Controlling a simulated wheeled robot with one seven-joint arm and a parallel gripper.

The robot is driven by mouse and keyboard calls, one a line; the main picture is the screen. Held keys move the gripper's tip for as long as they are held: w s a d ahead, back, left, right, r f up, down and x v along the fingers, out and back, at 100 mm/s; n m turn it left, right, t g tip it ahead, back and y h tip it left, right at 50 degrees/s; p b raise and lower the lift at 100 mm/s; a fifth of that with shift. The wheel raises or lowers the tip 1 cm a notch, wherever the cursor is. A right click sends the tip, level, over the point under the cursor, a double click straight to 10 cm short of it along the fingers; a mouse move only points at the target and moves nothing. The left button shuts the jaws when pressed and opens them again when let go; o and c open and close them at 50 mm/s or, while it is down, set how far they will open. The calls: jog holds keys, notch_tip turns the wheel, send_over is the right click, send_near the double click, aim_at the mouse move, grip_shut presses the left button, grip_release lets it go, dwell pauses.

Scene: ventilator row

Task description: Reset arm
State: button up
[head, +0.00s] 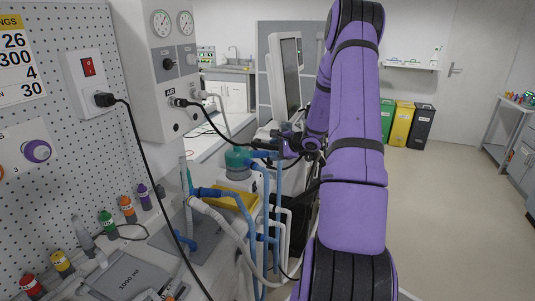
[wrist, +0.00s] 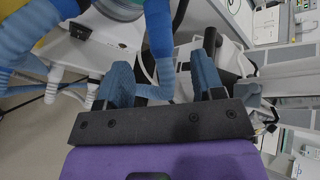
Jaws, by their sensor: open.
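My purple arm reaches forward down the right of the head view and bends back toward the ventilator equipment. My gripper (head: 291,144) is small and partly hidden there, close to the blue hoses (head: 268,195) and a teal-topped unit (head: 237,158). In the wrist view my gripper (wrist: 163,78) has its two blue-padded fingers apart. I see nothing held between them. A blue hose (wrist: 158,35) and a pale blue corrugated tube (wrist: 30,30) pass just beyond the fingers; whether they touch cannot be told.
A grey monitor (head: 287,75) stands behind the gripper. A wall panel with gauges (head: 165,60) and a black cable (head: 145,145) are at left. Green, yellow and black bins (head: 404,122) stand at the back. The floor (head: 450,220) at right is clear.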

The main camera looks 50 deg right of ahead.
jog(key=shift+v, duration=2.3)
jog(key=shift+a, duration=0.1)
jog(key=s+a+r+n+g+y, duration=0.15)
jog(key=a+r+n, duration=0.35)
jog(key=a, duration=0.5)
jog(key=s+a+r+n+g+y, duration=0.1)
jog(key=a+r+n+g, duration=0.15)
jog(key=a+r, duration=0.6)
jog(key=s+a+r+n+g+y, duration=0.15)
jog(key=a+r+n, duration=0.35)
jog(key=a, duration=0.6)
jog(key=s+a+r+n+h, duration=0.3)
jog(key=s+a+n, duration=0.2)
jog(key=s, duration=0.6)
jog(key=s+a+r+n+h, duration=0.2)
jog(key=s+a+n, duration=0.3)
jog(key=s, duration=0.5)
jog(key=shift+s+a+r+g+h, duration=0.4)
jog(key=shift+a+r+g, duration=0.05)
jog(key=shift+a+r, duration=0.45)
jog(key=shift+d+n, duration=0.1)
jog(key=shift+n, duration=0.15)
